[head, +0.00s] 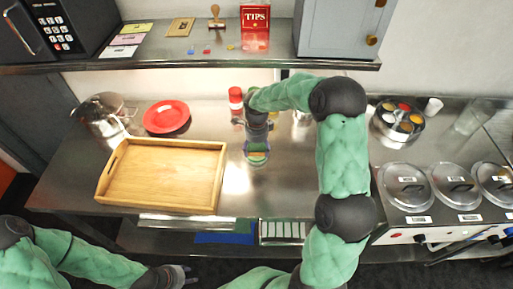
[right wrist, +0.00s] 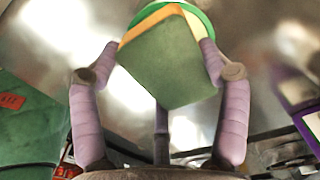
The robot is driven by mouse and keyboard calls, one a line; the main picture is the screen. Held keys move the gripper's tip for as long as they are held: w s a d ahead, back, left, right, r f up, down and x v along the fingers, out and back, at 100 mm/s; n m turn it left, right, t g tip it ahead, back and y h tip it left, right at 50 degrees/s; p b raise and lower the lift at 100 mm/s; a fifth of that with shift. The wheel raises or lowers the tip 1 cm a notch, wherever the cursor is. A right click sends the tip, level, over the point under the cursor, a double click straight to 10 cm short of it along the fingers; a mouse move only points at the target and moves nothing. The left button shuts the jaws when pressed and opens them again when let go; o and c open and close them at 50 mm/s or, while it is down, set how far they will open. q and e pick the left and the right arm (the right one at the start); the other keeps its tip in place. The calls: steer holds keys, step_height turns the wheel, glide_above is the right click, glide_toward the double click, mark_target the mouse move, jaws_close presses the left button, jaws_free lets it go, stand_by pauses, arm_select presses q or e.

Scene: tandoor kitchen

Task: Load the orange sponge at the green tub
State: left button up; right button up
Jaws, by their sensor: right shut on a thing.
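My right gripper (head: 257,150) points down over the middle of the steel counter. Its purple fingers are shut on the orange sponge (right wrist: 165,62), which has a dark green face. The sponge's orange edge also shows in the head view (head: 258,155). The green tub shows as a curved green rim with a pale inside (right wrist: 203,18) just beyond the sponge in the right wrist view. The sponge hides most of it, and I cannot tell whether the sponge is inside the rim or above it. My left gripper (head: 183,274) is low at the front, away from the counter; its fingers are unclear.
A wooden tray (head: 160,177) lies left of my right gripper, with a red plate (head: 167,116) and a steel pot (head: 104,114) behind it. A red-topped jar (head: 236,97) stands close behind the gripper. Lidded pots (head: 404,186) and a spice tin (head: 399,120) are right. A shelf (head: 200,53) overhangs the back.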

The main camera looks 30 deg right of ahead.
mark_target(257, 147)
steer(key=shift+s+f+b, duration=0.1)
steer(key=shift+f+b, duration=0.5)
steer(key=shift+b, duration=0.05)
stand_by(2.3)
steer(key=shift+r, duration=0.1)
steer(key=shift+r+p, duration=1.85)
steer(key=shift+r, duration=1.65)
